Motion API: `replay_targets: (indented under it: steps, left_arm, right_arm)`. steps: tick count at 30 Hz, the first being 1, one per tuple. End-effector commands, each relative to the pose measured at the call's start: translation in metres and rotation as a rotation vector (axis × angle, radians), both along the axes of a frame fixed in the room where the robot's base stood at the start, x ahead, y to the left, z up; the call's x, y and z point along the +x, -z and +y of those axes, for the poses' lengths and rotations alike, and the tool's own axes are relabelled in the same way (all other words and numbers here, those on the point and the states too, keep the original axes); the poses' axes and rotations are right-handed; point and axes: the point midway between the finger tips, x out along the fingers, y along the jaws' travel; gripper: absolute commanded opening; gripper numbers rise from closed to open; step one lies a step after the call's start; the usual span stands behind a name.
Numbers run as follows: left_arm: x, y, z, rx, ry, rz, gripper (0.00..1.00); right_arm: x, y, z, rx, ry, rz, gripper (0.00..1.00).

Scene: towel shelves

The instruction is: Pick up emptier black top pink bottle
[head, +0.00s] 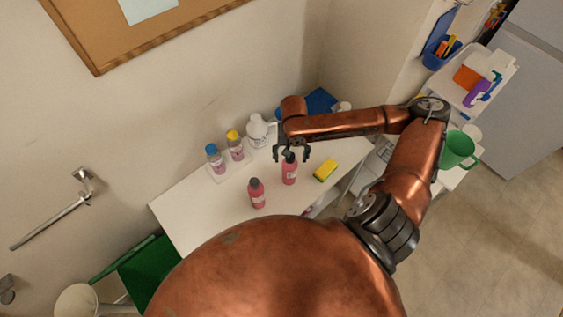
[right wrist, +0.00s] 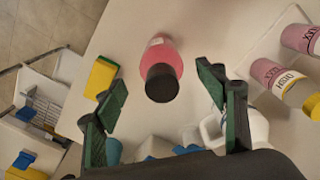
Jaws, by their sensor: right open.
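Two pink bottles with black tops stand upright on the white table (head: 190,215) in the head view. One, the right pink bottle (head: 290,172), is just below my right gripper (head: 291,155); the left pink bottle (head: 257,196) stands apart, nearer to me. My right gripper is open. In the right wrist view, a pink bottle (right wrist: 163,52) with its black cap (right wrist: 161,83) lies ahead between the spread fingers, with room on both sides and nothing held. I cannot tell which bottle is emptier. My left gripper is not in view.
A yellow sponge (head: 325,170) lies right of the bottles. A blue-capped bottle (head: 215,162), a yellow-capped bottle (head: 235,146) and a white jug (head: 258,130) stand along the wall. A green cup (head: 458,149) is farther right. The table's left part is clear.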

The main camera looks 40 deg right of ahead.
Motion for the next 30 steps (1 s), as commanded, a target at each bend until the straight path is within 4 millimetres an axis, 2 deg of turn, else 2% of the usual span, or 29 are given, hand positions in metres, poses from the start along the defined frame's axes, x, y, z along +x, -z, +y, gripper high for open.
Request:
replay_targets:
  steps: [5,13,18,21,27,30]
  left_arm:
    - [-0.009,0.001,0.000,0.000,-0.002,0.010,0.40]
    - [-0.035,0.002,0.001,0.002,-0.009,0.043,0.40]
    - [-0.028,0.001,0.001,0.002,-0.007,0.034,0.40]
    - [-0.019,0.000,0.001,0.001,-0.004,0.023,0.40]
    - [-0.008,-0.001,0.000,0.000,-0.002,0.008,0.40]
    - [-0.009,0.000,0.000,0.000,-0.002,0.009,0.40]
  right_arm:
    - [0.002,0.017,0.003,-0.002,0.001,0.009,0.65]
    - [0.007,0.041,0.008,-0.002,-0.010,0.006,0.65]
    - [0.007,0.067,0.008,-0.002,-0.009,0.007,0.65]
    - [0.008,0.075,0.007,-0.001,-0.008,0.005,0.65]
    - [0.007,0.076,0.007,-0.002,-0.007,0.004,0.65]
    - [0.007,0.076,0.007,-0.002,-0.007,0.004,0.58]
